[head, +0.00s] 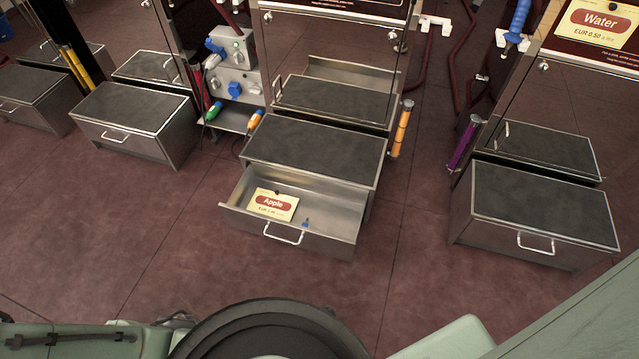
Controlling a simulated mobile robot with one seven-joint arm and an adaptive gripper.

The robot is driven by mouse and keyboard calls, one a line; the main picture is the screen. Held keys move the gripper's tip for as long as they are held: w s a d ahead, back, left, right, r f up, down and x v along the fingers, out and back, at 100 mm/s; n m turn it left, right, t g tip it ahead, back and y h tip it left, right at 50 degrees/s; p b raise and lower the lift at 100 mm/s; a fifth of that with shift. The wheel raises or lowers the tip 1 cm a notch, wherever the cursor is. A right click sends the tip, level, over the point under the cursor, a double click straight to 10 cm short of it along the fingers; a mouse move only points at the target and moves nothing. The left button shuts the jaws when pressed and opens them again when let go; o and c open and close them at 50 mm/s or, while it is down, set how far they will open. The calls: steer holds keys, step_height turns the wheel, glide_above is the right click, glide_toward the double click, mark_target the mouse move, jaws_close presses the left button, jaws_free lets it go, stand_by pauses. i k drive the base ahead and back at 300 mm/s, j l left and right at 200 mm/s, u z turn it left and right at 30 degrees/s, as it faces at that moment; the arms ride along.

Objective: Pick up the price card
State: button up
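The price card (273,205) is pale yellow with a red oval label reading "Apple" and a price line below it. It lies or leans inside the open steel drawer (342,223) at the middle of the head view, left of the drawer's centre. A small dark spot shows at its top edge. A small blue item (305,224) is in the drawer to the right of the card. My gripper cannot be made out; only green and black parts of my own body show along the bottom.
Shut drawer units stand to the left (135,113) and right (533,208). A "Water" card (600,22) is on the right pump. A grey socket box (234,68) stands behind the open drawer, to the left. The reddish tiled floor (130,235) in front is clear.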

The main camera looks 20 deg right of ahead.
mark_target(277, 205)
steer(key=i+j+z, duration=0.3)
steer(key=z, duration=0.15)
steer(key=i+j+z, duration=0.3)
steer(key=j+z, duration=0.2)
steer(key=i+j, duration=0.75)
steer(key=i+l+z, duration=0.05)
steer(key=i, duration=0.05)
